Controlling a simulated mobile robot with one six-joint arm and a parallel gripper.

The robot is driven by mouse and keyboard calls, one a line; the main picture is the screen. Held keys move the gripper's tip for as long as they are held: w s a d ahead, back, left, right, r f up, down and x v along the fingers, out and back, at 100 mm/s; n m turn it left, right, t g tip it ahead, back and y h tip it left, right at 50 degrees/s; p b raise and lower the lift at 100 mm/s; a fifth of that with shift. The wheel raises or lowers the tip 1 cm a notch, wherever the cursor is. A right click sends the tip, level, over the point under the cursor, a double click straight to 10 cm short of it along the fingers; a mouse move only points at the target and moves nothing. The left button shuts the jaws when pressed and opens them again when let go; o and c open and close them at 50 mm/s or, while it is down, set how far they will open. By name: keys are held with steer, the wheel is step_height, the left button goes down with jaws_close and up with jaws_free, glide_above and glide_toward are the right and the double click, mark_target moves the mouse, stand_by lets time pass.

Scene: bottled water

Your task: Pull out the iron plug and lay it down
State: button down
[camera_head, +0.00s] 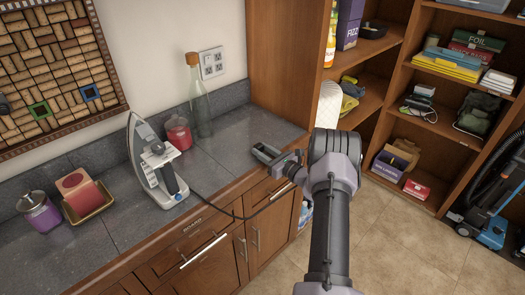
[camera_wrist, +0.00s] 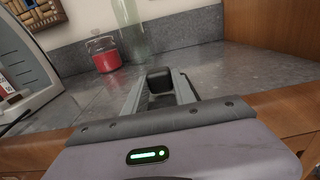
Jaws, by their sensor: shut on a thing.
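The iron (camera_head: 155,165) stands upright on its heel on the grey counter (camera_head: 110,205), and part of it shows at the left of the wrist view (camera_wrist: 22,75). Its dark cord (camera_head: 238,216) loops over the counter's front edge toward my gripper (camera_head: 266,152). My gripper is shut on the black plug (camera_wrist: 160,79), which sits between the two fingers in the wrist view. It is over the right part of the counter, away from the wall outlet (camera_head: 212,63). I cannot tell whether the plug touches the counter.
A red lidded jar (camera_head: 178,133) and a clear glass bottle (camera_head: 200,105) stand near the wall. A purple jar (camera_head: 39,212) and a tray (camera_head: 90,203) with a red block are at left. A wooden cabinet side (camera_head: 285,65) rises at right. Counter around my gripper is clear.

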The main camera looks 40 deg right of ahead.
steer(key=shift+f+b, duration=0.35)
steer(key=shift+f, duration=0.05)
steer(key=c, duration=0.9)
jaws_free()
steer(key=shift+c, duration=0.2)
steer(key=shift+s, duration=0.15)
